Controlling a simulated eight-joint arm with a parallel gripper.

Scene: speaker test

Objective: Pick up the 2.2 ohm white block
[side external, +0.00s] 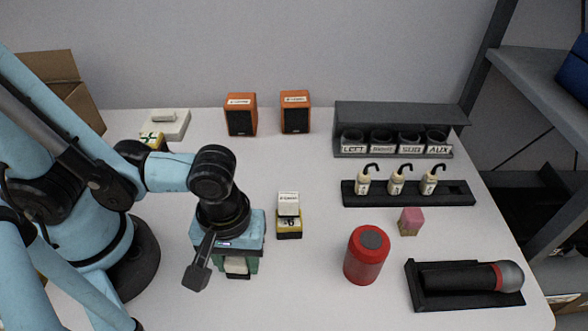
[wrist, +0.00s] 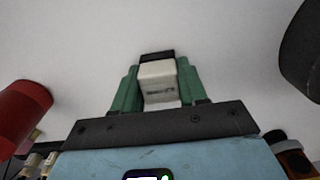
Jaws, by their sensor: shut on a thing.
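My gripper (side external: 238,272) is low over the left-centre of the table, its green fingers shut on a white block (wrist: 158,80). In the wrist view the block sits between both fingers, with a black part at its far end and a small dark label too blurred to read. In the side view only part of the held block (side external: 236,265) shows under the gripper. A second white block (side external: 288,198) with a label rests on a yellow-and-black block (side external: 289,229) to the right of my gripper. I cannot tell whether the held block clears the table.
A red canister (side external: 362,262) and a microphone in a black tray (side external: 418,302) stand at the right. A pink-topped block (side external: 410,222), a black rack (side external: 400,199) with three bottles, and a labelled shelf unit (side external: 395,113) lie beyond. Two orange speakers (side external: 240,115) stand behind.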

